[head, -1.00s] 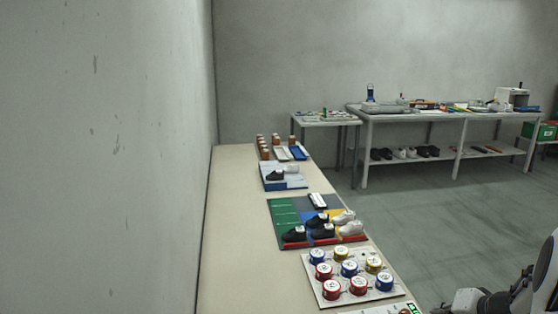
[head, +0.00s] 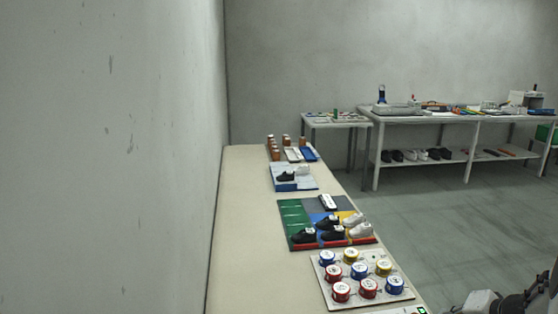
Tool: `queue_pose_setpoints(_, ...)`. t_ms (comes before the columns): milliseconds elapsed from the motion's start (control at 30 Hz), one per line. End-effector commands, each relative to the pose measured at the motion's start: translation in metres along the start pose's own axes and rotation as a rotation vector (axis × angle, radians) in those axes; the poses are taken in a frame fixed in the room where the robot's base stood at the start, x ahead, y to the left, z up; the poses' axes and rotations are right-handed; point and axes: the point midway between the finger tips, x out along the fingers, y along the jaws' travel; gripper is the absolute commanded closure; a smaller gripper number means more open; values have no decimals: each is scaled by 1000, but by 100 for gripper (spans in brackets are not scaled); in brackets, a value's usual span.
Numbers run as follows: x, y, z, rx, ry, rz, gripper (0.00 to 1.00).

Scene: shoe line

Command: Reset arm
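Part of my arm shows at the lower right edge in the head view. My gripper's fingertips cannot be made out there, so its opening does not show. No thing is seen held. The arm part is beside the long table (head: 240,240), over the floor side, apart from the things on the table.
On the table stand a white board (head: 322,296) with several red, blue and yellow round tins, a coloured mat (head: 294,213) with black and white shoes, a blue tray (head: 284,184) with shoes, and brown bottles (head: 286,141). A grey workbench (head: 470,118) stands behind. A wall borders the left.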

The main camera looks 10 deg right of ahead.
Motion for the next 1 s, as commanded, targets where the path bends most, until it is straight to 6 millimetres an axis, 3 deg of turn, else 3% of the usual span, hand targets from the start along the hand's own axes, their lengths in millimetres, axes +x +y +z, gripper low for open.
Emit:
queue_pose_setpoints(267, -10, 1, 57, 119, -151, 33, 100)
queue_pose_setpoints(600, -53, -45, 129, 104, -322, 113, 100)
queue_pose_setpoints(1000, -106, -88, 194, -22, -424, 225, 100)
